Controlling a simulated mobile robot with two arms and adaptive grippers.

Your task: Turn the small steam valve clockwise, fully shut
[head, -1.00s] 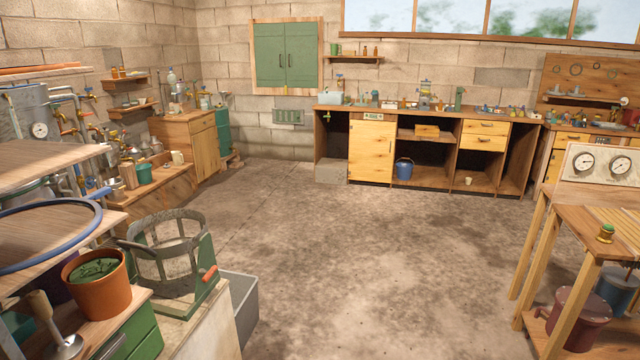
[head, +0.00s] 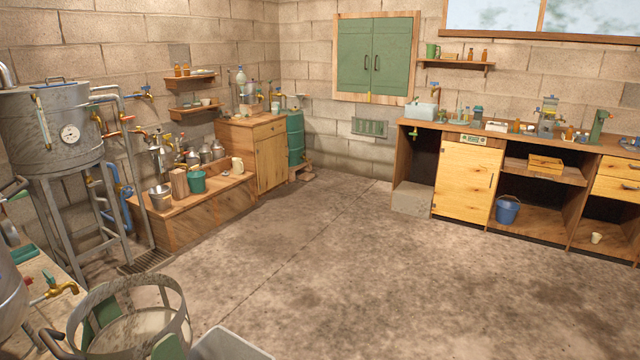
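The metal still (head: 50,135), a grey tank on legs with a round dial gauge (head: 70,133), stands at the left. Pipes run down its right side with several small valves. One brass valve with a blue handle (head: 144,93) is by the wall, and a red-handled one (head: 126,118) sits lower. A brass tap (head: 141,133) is below that. I cannot tell which of these is the small steam valve, nor how far it is turned. Neither of my grippers is in view.
A low wooden bench (head: 205,212) with pots and a green bucket (head: 197,181) stands right of the still. The concrete floor (head: 340,260) ahead is clear.

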